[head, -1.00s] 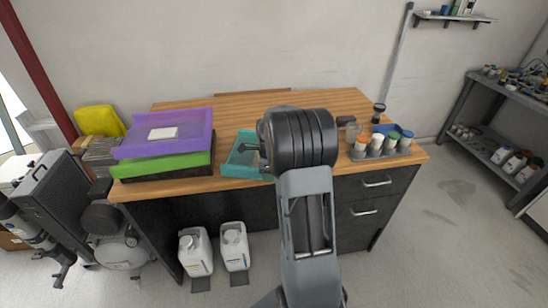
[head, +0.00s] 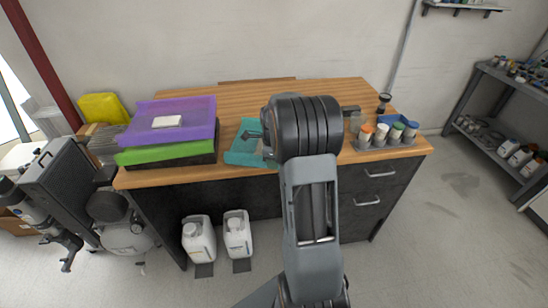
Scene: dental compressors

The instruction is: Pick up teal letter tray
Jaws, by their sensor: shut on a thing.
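The teal letter tray (head: 240,152) lies on the wooden desk top, near its front edge and about the middle. My arm's dark wrist covers its right part. My gripper (head: 254,134) shows only in part, at the left of the wrist, over the tray. It is shut on the teal tray, though the contact itself is mostly hidden. I cannot tell whether the tray is clear of the desk.
Left of the teal tray stands a stack with a purple tray (head: 195,127) over a green one (head: 160,154). A bottle rack (head: 382,145) stands at the desk's right. White jugs (head: 198,240) stand on the floor below. The desk's back (head: 200,95) is clear.

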